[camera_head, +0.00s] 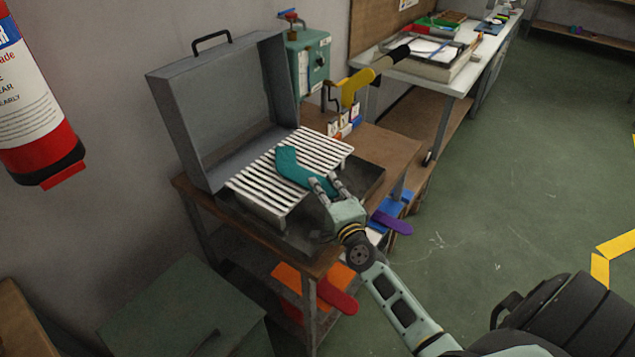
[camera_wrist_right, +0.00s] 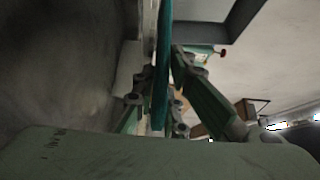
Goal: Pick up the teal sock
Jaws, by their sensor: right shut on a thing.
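The teal sock (camera_head: 293,167) is flat and bent, over the white slatted rack (camera_head: 262,186) of the open grey box. My right gripper (camera_head: 326,190) is shut on the sock's end nearest the robot. In the right wrist view the sock (camera_wrist_right: 163,60) shows edge-on as a thin teal strip between the fingers of the right gripper (camera_wrist_right: 162,98). I cannot tell whether the sock touches the slats. My left gripper is not in view.
The box's raised grey lid (camera_head: 228,105) stands behind the rack. Purple (camera_head: 393,223) and red (camera_head: 338,298) pieces stick out below the bench. Green floor (camera_head: 500,190) is clear on the right.

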